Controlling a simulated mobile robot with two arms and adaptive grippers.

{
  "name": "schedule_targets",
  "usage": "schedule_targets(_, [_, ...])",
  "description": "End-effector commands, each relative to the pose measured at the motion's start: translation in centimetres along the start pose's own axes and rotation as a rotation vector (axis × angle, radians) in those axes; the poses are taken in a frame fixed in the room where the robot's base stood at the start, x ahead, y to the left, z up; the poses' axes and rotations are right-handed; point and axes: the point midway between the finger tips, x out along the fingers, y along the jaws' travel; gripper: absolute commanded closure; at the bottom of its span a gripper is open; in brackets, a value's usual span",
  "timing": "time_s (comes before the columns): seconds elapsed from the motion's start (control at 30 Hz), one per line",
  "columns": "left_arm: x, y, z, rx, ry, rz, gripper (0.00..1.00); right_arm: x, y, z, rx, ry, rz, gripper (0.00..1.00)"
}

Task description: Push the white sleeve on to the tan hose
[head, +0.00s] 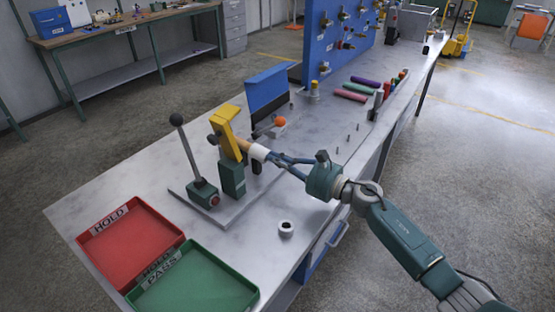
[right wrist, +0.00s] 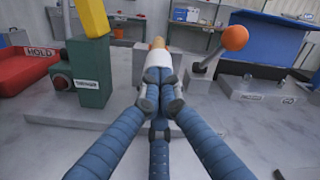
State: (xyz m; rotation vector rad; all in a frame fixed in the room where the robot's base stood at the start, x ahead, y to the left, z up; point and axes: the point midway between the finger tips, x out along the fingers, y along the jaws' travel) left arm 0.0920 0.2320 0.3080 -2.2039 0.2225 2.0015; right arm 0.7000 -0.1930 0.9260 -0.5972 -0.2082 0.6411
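The tan hose (head: 244,145) sticks out to the right from the clamp with the yellow top (head: 226,134) and green block (head: 232,178). The white sleeve (head: 259,152) is in line with the hose and meets its end; how far it overlaps the hose I cannot tell. My right gripper (head: 268,156) has its blue fingers closed around the sleeve. In the right wrist view the fingertips (right wrist: 160,84) press on the white sleeve (right wrist: 158,60), with the tan hose (right wrist: 158,43) just beyond it. My left gripper is not in view.
A lever with a black knob (head: 177,120) stands left of the clamp, and an orange ball knob (head: 280,122) stands behind. A red tray (head: 165,215) and green tray (head: 240,284) lie at the front left. A white ring (head: 286,229) lies near the table edge.

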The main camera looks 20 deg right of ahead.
Motion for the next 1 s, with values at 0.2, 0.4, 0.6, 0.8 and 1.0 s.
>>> schedule_targets(0.2, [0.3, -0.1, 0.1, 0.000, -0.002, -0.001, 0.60, -1.3, 0.2, -0.1, 0.001, 0.000, 0.002, 1.00])
schedule_targets(0.4, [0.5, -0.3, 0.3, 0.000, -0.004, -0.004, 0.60, -2.9, 0.2, 0.0, 0.001, -0.001, 0.003, 1.00])
schedule_targets(0.6, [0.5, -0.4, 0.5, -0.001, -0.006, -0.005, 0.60, -4.2, 0.1, -0.1, 0.002, 0.001, 0.002, 1.00])
schedule_targets(0.8, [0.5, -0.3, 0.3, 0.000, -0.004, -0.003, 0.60, -8.2, 0.2, -0.1, 0.001, 0.002, 0.003, 1.00])
schedule_targets(1.0, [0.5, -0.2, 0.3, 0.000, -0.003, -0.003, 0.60, -12.1, 0.2, 0.0, 0.001, 0.001, 0.004, 1.00])
